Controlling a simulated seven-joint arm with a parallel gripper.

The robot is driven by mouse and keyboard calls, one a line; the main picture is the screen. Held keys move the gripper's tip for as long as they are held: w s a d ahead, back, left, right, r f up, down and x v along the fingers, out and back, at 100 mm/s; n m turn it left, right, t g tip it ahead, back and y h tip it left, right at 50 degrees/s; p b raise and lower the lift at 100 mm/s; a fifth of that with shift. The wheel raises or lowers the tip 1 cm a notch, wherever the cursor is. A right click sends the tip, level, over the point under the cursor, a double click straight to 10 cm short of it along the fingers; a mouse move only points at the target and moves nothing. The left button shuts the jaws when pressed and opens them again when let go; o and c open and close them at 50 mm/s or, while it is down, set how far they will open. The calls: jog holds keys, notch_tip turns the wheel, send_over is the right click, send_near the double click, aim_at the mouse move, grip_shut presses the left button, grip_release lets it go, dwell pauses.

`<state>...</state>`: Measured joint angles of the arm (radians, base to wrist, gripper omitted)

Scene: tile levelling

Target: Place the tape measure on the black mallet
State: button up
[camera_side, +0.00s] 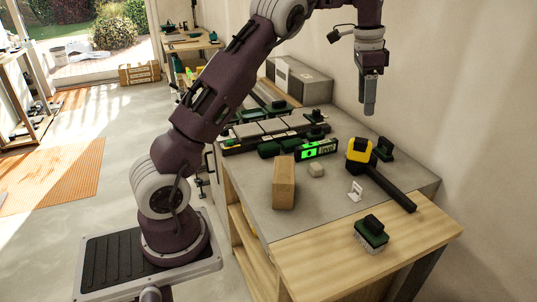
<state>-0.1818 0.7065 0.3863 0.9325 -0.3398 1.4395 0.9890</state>
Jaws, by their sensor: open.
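The yellow-and-black tape measure (359,150) is at the head end of the black mallet (393,188). It appears to rest on the mallet's head, which it mostly covers; the exact contact is hard to make out. The mallet lies on the grey worktop, its handle pointing to the front right. My gripper (370,107) hangs above and slightly right of the tape measure, clearly apart from it, pointing down. It is open, with nothing seen in it, though its fingers overlap from this side.
A wooden block (284,182), a small pale cube (316,170) and a green-lit level (319,149) lie left of the mallet. Another dark block (384,149) stands close right of the tape measure.

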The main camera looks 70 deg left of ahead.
jog(key=s+d+r+n+t, duration=0.1)
jog(key=s+d+r, duration=0.25)
jog(key=s, duration=0.25)
jog(key=s+d+r+n, duration=0.1)
jog(key=s+d+r, duration=0.25)
jog(key=s, duration=0.25)
jog(key=s+d+r+n+t, duration=0.1)
jog(key=s+d+r+n, duration=0.1)
jog(key=s+d, duration=0.3)
jog(key=s+d+f+t, duration=0.1)
jog(key=s+f, duration=0.3)
jog(key=s, duration=0.5)
jog(key=s+d+f+n+t, duration=0.1)
jog(key=s+d+f, duration=0.2)
jog(key=s, duration=0.6)
jog(key=shift+s+f+n, duration=0.3)
jog(key=shift+s+f, duration=0.05)
jog(key=shift+f, duration=0.15)
